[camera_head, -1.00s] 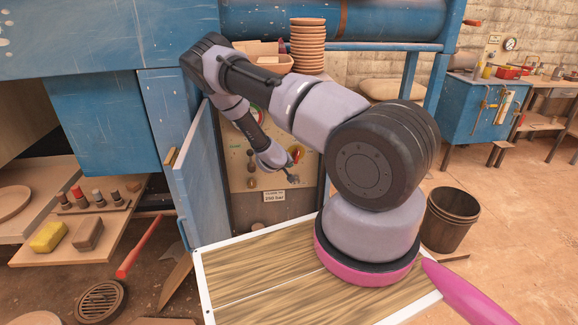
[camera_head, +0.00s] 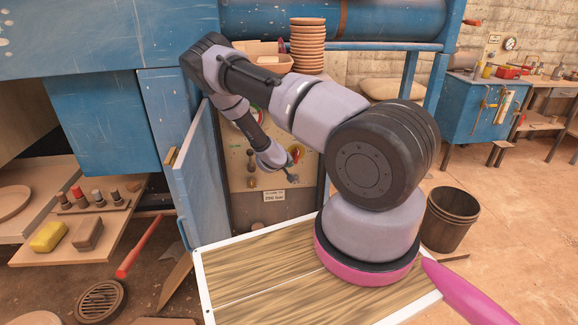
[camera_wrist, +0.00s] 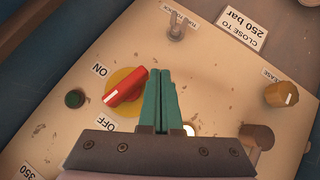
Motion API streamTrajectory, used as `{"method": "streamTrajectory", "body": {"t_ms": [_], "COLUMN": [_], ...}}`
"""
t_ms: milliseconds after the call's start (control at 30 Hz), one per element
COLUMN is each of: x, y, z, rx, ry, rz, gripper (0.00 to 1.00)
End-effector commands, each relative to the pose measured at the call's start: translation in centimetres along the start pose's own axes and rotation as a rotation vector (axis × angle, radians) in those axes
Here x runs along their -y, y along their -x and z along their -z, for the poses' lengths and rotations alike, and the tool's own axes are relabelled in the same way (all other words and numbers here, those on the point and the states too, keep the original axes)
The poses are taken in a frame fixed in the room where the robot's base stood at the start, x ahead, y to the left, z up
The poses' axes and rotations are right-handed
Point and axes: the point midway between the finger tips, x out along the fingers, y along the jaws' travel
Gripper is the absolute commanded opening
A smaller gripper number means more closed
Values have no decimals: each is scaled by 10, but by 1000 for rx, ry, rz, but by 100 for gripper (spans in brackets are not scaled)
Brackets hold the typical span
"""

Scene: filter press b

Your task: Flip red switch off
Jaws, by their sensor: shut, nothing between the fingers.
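The red switch (camera_wrist: 126,88) sits on a round yellow plate (camera_wrist: 120,78) on the panel, with ON and OFF labels beside it in the wrist view. Its handle lies slanted, with a white mark at its lower-left end, between the two labels. My gripper (camera_wrist: 160,74) has teal fingers that are shut and empty. The fingertips show just right of the switch's upper-right end; I cannot tell whether they touch it.
A green button (camera_wrist: 74,98), a brass knob (camera_wrist: 282,94) and a small metal toggle (camera_wrist: 177,28) are also on the panel. An open blue door (camera_head: 200,175) stands close left of my arm. A wooden-topped surface (camera_head: 255,272) lies below, and a bucket (camera_head: 450,218) stands to the right.

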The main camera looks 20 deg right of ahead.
Motion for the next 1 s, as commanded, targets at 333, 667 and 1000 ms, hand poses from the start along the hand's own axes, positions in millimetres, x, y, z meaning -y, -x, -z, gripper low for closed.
{"method": "streamTrajectory", "body": {"t_ms": [333,667,1000], "x": [0,1,1], "y": [0,30,94], "z": [0,1,0], "rx": [0,-1,-1], "ry": [0,2,1], "rz": [0,1,1], "gripper": [0,0,0]}}
